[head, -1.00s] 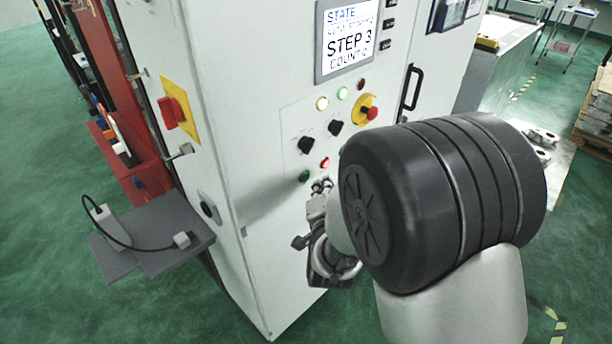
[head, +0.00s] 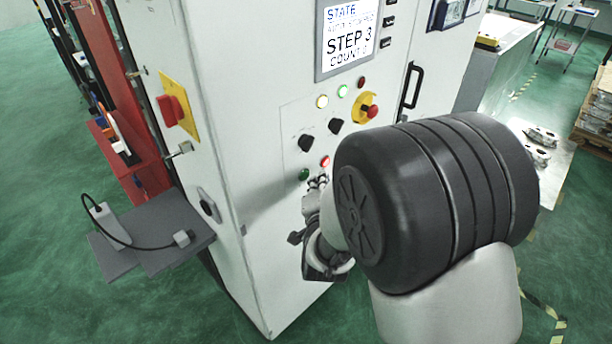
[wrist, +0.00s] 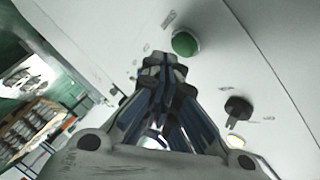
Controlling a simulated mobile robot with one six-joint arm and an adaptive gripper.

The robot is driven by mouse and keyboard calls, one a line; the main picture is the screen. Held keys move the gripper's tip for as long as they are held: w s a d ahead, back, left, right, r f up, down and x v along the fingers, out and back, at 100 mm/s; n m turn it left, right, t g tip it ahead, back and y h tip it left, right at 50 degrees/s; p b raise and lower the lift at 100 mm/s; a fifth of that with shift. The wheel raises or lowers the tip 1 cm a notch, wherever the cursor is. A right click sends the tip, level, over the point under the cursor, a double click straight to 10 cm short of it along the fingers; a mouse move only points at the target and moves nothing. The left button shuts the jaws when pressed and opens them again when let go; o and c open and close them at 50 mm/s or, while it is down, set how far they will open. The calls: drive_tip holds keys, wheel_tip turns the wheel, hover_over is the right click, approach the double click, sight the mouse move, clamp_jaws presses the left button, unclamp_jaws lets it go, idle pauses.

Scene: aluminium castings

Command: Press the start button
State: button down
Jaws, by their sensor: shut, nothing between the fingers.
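The green start button (head: 304,174) sits at the lower left of the control panel on the white cabinet (head: 262,225). In the wrist view the green button (wrist: 185,44) shows just beyond and slightly right of the fingertips. My gripper (head: 318,183) is shut and empty, close to the panel just below and right of the green button. In the wrist view my gripper (wrist: 163,68) has its fingers together. I cannot tell whether the tips touch the panel; they are not on the button. My arm hides part of the lower panel.
A red button (head: 325,161) sits right of the green one. Black selector knobs (head: 306,143) and a red emergency stop (head: 369,112) are above. A display (head: 347,40) reads STEP 3. A grey shelf (head: 165,235) juts out at left.

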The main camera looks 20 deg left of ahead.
drive_tip(key=shift+a, duration=0.1)
idle(0.6)
drive_tip(key=shift+w+a+b, duration=0.2)
drive_tip(key=shift+a+b, duration=0.1)
drive_tip(key=shift+b, duration=0.1)
drive_tip(key=shift+w+a, duration=0.15)
drive_tip(key=shift+a, duration=0.3)
idle(0.5)
drive_tip(key=shift+d+b, duration=0.1)
drive_tip(key=shift+b, duration=0.25)
drive_tip(key=shift+s+d+b, duration=0.35)
drive_tip(key=shift+d+b, duration=0.1)
drive_tip(key=shift+d, duration=0.25)
drive_tip(key=d, duration=0.1)
drive_tip(key=s+d+b, duration=0.1)
drive_tip(key=d, duration=0.1)
drive_tip(key=s+d+b, duration=0.1)
drive_tip(key=shift+d, duration=0.35)
